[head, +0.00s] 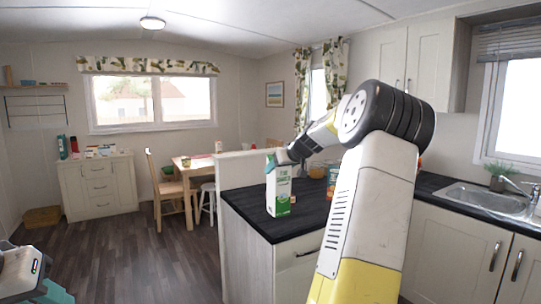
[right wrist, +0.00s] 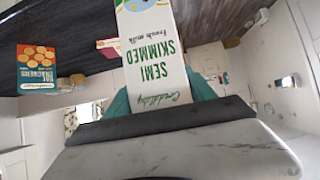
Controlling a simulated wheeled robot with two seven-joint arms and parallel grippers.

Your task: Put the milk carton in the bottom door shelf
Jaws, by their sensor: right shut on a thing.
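The milk carton (head: 280,196) is white and green and upright at the near left end of the dark counter in the head view. I cannot tell whether its base touches the counter. My right gripper (head: 281,159) is shut on the carton's upper part, coming from the right. In the right wrist view the carton's printed side (right wrist: 150,45) lies between the teal fingers. My left gripper (head: 55,292) shows only in part at the lower left corner, with a teal piece cut by the frame edge. No door shelf is in view.
The dark counter (head: 250,205) runs right to a sink (head: 487,199). A biscuit box (right wrist: 37,66) shows in the right wrist view. The wooden floor (head: 120,255) at left is clear.

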